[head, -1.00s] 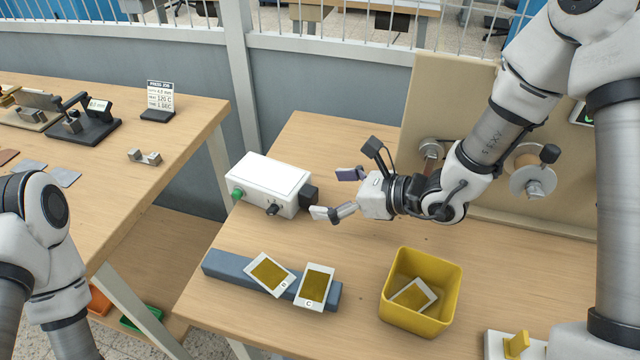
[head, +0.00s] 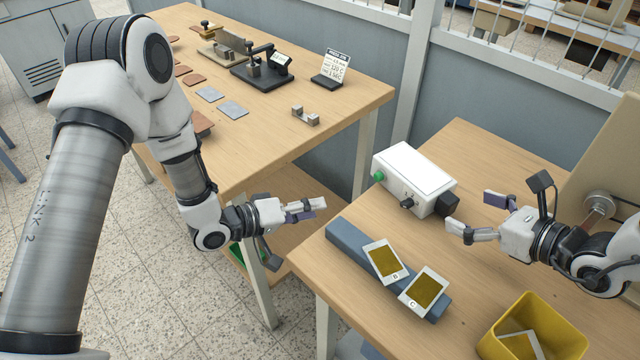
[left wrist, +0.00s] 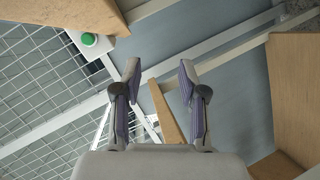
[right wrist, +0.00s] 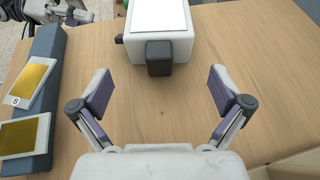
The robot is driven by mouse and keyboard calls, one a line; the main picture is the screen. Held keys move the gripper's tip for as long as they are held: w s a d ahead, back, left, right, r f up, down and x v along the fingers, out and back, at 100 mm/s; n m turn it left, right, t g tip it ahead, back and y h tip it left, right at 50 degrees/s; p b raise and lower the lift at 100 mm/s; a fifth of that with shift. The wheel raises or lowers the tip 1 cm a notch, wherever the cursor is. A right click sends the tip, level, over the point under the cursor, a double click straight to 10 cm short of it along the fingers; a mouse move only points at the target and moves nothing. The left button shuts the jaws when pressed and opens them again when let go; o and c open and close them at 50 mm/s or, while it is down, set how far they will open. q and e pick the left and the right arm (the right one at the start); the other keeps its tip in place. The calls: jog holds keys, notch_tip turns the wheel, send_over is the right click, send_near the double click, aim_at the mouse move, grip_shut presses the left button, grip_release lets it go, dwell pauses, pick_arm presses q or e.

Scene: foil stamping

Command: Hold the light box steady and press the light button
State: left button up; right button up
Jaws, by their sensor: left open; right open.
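The light box (head: 412,172) is a white box with a bright top, standing on the right-hand table. A green button (head: 378,176) is on its left end, a black knob (head: 406,202) on its front and a black block (head: 446,204) on its right end. My right gripper (head: 470,213) is open just right of the black block, not touching it; the right wrist view shows the block (right wrist: 159,58) ahead between the fingers. My left gripper (head: 312,208) is open and empty, left of the box over the gap between tables. The left wrist view shows the button (left wrist: 88,39) at upper left.
A blue-grey bar (head: 350,245) with two foil cards (head: 384,261) leaning on it lies in front of the box. A yellow bin (head: 535,328) holds another card. The left table (head: 270,135) carries a press, a sign and small plates.

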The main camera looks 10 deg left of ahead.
aim_at(436, 198)
jog(key=shift+w+a+f, duration=0.1)
jog(key=shift+w+a, duration=0.05)
jog(key=shift+a, duration=0.1)
jog(key=x, duration=0.7)
jog(key=shift+w, duration=0.1)
pick_arm(q)
notch_tip(436, 198, up, 8)
jog(key=d+g+h, duration=0.1)
jog(key=d+h, duration=0.1)
jog(key=h, duration=0.2)
jog(key=shift+g, duration=0.3)
pick_arm(e)
jog(key=c, duration=1.4)
pick_arm(q)
jog(key=shift+d+f, duration=0.1)
grip_shut()
pick_arm(e)
jog(key=shift+c, duration=0.5)
pick_arm(q)
jog(key=shift+m, duration=0.3)
